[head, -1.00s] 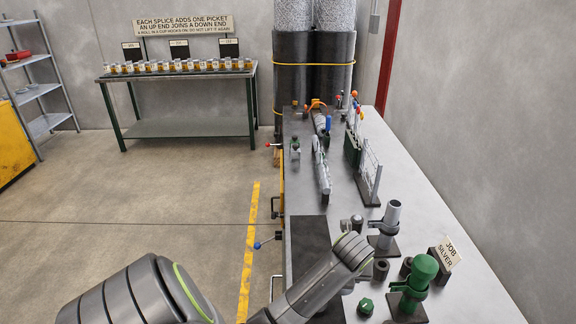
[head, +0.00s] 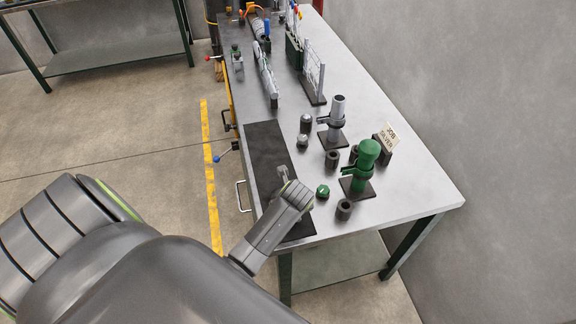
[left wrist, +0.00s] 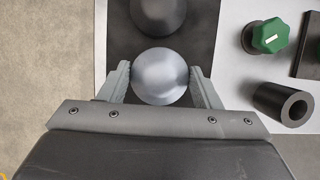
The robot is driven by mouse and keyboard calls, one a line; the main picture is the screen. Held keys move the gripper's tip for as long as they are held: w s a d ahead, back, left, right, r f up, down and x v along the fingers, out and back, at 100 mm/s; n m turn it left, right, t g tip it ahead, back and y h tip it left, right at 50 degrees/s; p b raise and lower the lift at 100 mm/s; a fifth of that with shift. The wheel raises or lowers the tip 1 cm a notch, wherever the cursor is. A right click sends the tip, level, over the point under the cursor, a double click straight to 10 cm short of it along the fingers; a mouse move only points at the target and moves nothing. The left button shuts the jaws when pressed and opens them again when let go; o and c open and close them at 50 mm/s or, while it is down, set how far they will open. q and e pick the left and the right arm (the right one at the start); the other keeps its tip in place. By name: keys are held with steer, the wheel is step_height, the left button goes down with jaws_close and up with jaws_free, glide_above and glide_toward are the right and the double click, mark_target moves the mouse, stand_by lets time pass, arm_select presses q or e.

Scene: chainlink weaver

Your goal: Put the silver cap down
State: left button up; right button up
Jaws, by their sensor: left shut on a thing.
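My left gripper (left wrist: 162,85) is shut on the silver cap (left wrist: 160,75), a smooth round grey piece between its two fingers in the left wrist view. In the head view the left gripper (head: 283,178) is over the dark mat (head: 264,143) at the bench's near left side; the cap there is mostly hidden by the gripper. I cannot tell whether the cap touches the mat. A darker round grey shape (left wrist: 160,14) shows just beyond the cap in the left wrist view; I cannot tell what it is. My right gripper is not in view.
Right of the mat are a green knob (head: 322,191), dark hollow cups (head: 344,210), a green capped post (head: 364,165), a grey tube on a stand (head: 336,115) and small grey domed pieces (head: 302,141). A JOB SILVER sign (head: 391,138) stands behind. The mat's far part is clear.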

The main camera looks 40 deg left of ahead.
arm_select(q)
steer(key=shift+w+f, duration=0.1)
steer(key=shift+f, duration=0.7)
steer(key=o, duration=1)
steer(key=shift+f, duration=0.1)
steer(key=b+v, duration=0.1)
steer(key=v, duration=1.1)
